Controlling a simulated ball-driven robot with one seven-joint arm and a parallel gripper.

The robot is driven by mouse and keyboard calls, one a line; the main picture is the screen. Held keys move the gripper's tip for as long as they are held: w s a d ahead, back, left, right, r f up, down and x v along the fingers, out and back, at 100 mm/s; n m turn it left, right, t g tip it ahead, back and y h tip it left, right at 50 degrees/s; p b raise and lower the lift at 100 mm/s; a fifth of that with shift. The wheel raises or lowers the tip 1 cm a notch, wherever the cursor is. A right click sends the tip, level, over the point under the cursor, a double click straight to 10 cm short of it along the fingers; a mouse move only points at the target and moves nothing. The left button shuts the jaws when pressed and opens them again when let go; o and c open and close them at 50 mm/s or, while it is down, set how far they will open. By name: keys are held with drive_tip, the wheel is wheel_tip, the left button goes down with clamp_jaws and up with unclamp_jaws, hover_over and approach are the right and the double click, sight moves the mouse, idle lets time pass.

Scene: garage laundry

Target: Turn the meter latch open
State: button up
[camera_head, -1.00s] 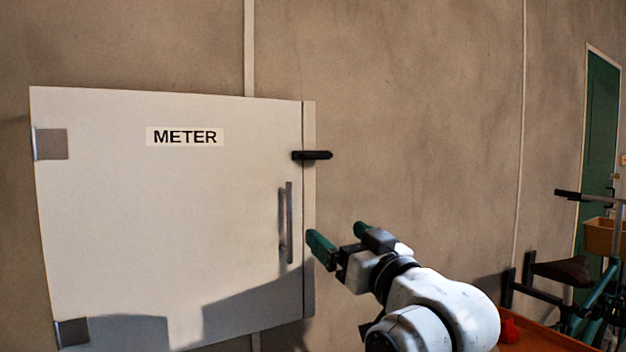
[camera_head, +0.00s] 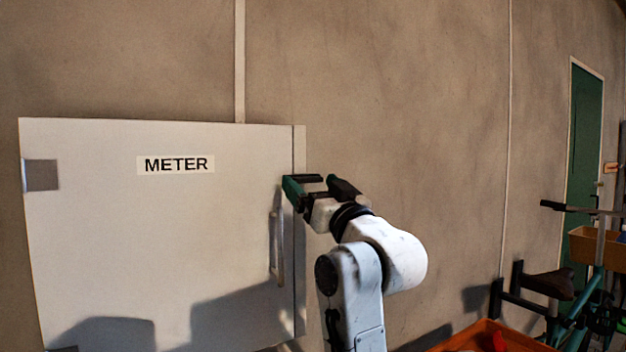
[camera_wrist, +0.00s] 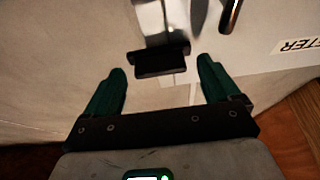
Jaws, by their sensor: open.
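The white meter cabinet (camera_head: 120,240) is on the wall at left, its door shut, with a METER label (camera_head: 176,164). Its black latch (camera_head: 304,178) lies roughly horizontal across the door's right edge, partly hidden by my gripper (camera_head: 316,187). In the wrist view the latch (camera_wrist: 160,61) is a dark bar just ahead of my gripper (camera_wrist: 162,68), in line with the gap between its open green fingers. Nothing is held. I cannot tell whether a finger touches the latch.
A vertical metal handle (camera_head: 278,238) is on the door below the latch; a dark rod, probably this handle, shows in the wrist view (camera_wrist: 231,14). The wall right of the cabinet is bare. An orange-red tray (camera_head: 470,336) and a bicycle (camera_head: 565,295) stand at lower right, near a green door (camera_head: 585,150).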

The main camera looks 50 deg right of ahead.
drive_tip(key=shift+w+r, duration=0.15)
drive_tip(key=shift+w, duration=0.15)
drive_tip(key=shift+c, duration=0.3)
drive_tip(key=c, duration=1)
drive_tip(key=shift+d, duration=0.1)
drive_tip(key=shift+n, duration=0.5)
drive_tip(key=n+g+y+b, duration=0.1)
drive_tip(key=n+y+b, duration=0.1)
drive_tip(key=n, duration=0.5)
drive_tip(key=n+g+y+b, duration=0.1)
drive_tip(key=n+y+b, duration=0.1)
drive_tip(key=n, duration=0.5)
drive_tip(key=n+g+y+b, duration=0.1)
drive_tip(key=n+y+b, duration=0.1)
drive_tip(key=n+y, duration=0.2)
drive_tip(key=shift+s+d+r+n+g, duration=0.1)
drive_tip(key=shift+d+r+n+g, duration=0.1)
drive_tip(key=shift+n, duration=0.6)
drive_tip(key=shift+d+r+n+g, duration=0.1)
drive_tip(key=shift+d+n+g, duration=0.1)
drive_tip(key=shift+n, duration=0.6)
